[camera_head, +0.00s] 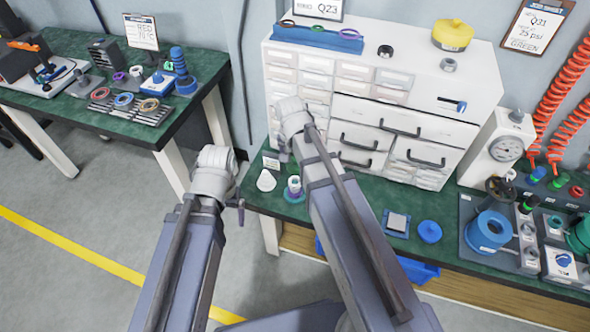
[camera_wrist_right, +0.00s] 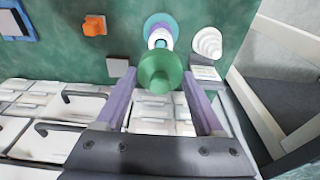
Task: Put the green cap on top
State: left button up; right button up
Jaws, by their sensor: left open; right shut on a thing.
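A green cap (camera_wrist_right: 160,74) is between the two purple fingers of my right gripper (camera_wrist_right: 159,76), which is shut on it. Just beyond the cap in the right wrist view is a small stack of rings (camera_wrist_right: 159,32), teal, purple and white; the cap overlaps it there, and I cannot tell whether they touch. The stack (camera_head: 294,188) stands upright near the front left of the bench in the head view. My right gripper's fingers are hidden in the head view. My left gripper (camera_head: 238,205) is off the bench's left edge, mostly hidden behind its wrist.
A white cone (camera_head: 266,181) stands left of the stack, with a small card (camera_head: 271,161) behind. A white drawer cabinet (camera_head: 405,110) rises at the back. A blue round part (camera_head: 429,231) and several fittings lie to the right. A second bench (camera_head: 130,130) is at far left.

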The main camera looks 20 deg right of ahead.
aim_at(295, 164)
jog(key=shift+f+b, duration=0.55)
jog(key=shift+f, duration=0.05)
jog(key=shift+f, duration=0.15)
jog(key=shift+f+b, duration=1.3)
jog(key=shift+b, duration=0.15)
jog(key=shift+f+b, duration=1.35)
jog(key=shift+f, duration=0.05)
jog(key=o, duration=1.3)
jog(key=shift+r, duration=0.1)
